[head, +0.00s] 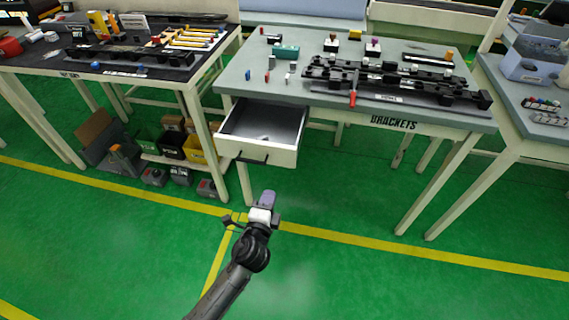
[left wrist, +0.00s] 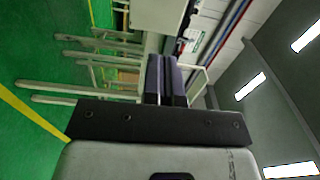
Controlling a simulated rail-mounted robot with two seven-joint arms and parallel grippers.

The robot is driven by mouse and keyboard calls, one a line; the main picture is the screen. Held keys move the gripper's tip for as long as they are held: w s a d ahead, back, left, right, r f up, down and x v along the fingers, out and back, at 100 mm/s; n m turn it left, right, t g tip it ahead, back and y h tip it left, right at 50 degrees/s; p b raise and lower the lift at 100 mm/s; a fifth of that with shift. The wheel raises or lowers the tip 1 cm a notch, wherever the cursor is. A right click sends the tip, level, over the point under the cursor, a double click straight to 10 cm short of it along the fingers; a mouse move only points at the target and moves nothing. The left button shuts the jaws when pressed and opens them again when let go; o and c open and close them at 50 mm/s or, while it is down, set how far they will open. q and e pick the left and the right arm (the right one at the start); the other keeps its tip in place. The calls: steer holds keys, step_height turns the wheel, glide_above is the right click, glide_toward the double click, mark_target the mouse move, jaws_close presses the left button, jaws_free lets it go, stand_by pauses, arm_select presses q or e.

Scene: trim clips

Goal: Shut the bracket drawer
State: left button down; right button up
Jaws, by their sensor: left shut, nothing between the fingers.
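The bracket drawer (head: 278,154) is a cream drawer under the left part of the table marked BRACKETS. It is pulled out and its grey inside shows, with a small thing lying in it. A dark handle (head: 252,158) is on its front. My left gripper (head: 268,196) is in front of and below the drawer front in the head view, apart from it. Its fingers are together and empty, and they also show in the left wrist view (left wrist: 164,80). In that view a pale panel (left wrist: 158,15) stands beyond the fingertips; I cannot tell if it is the drawer front. My right gripper is not in view.
The brackets table (head: 330,98) carries a black rail fixture, a red-handled tool and several small coloured blocks. Another table (head: 110,75) stands at the left, with bins on a low shelf (head: 175,160). A grey table (head: 520,95) stands at the right. The green floor before the drawer is clear.

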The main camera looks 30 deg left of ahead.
mark_target(281, 158)
arm_select(q)
steer(key=b+x, duration=0.3)
steer(key=x, duration=0.8)
steer(key=shift+w+a+f, duration=0.1)
steer(key=shift+w+f, duration=0.1)
steer(key=shift+w, duration=0.2)
steer(key=shift+b+x, duration=0.45)
steer(key=shift+x, duration=0.35)
steer(key=shift+r, duration=0.1)
